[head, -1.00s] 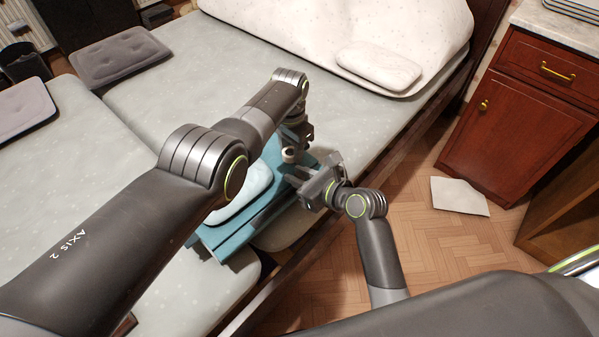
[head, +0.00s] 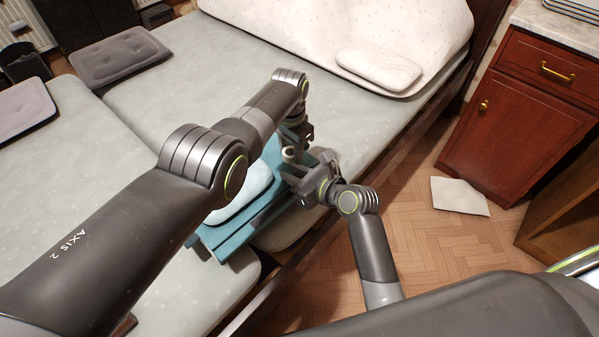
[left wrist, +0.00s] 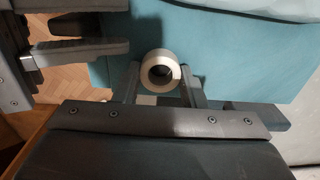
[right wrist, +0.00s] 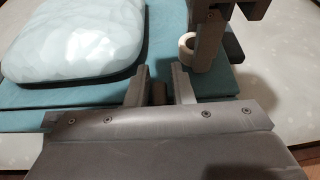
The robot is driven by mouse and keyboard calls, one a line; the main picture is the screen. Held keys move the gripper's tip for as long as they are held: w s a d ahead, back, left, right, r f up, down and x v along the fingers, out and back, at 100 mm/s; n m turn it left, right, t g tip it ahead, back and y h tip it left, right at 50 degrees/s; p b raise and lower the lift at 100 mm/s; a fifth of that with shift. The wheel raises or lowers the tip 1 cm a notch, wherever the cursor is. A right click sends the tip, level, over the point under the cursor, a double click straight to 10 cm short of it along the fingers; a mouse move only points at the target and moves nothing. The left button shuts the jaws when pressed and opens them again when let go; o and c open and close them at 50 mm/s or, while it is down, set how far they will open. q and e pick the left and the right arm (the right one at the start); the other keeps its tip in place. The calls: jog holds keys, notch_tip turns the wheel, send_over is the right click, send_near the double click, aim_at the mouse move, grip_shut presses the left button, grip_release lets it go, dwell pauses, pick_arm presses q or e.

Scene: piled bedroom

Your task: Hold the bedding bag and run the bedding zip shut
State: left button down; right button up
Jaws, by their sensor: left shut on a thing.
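The teal bedding bag (head: 232,236) lies on the bed near its edge, with a pale blue cushion-like bundle (right wrist: 75,45) on top. My left gripper (left wrist: 160,82) is shut on a white ring-ended post (left wrist: 177,72) at the bag's side; the post also shows in the right wrist view (right wrist: 187,46). My right gripper (right wrist: 160,82) is beside it, fingers apart at the bag's edge. A small brownish piece (right wrist: 159,94), perhaps the zip pull, shows between them with gaps on both sides. My left arm hides part of the bag in the head view.
The bed edge (head: 398,150) runs close beside my right gripper. A white pillow (head: 379,67) and grey cushions (head: 118,56) lie farther off. A red-brown cabinet (head: 525,125) stands right; a paper (head: 459,196) lies on otherwise clear floor.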

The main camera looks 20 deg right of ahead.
jog(key=shift+s, duration=0.1)
jog(key=v, duration=0.7)
dwell(0.5)
jog(key=shift+d, duration=0.1)
jog(key=shift+v, duration=2.4)
jog(key=shift+v, duration=2.5)
jog(key=shift+v, duration=2.5)
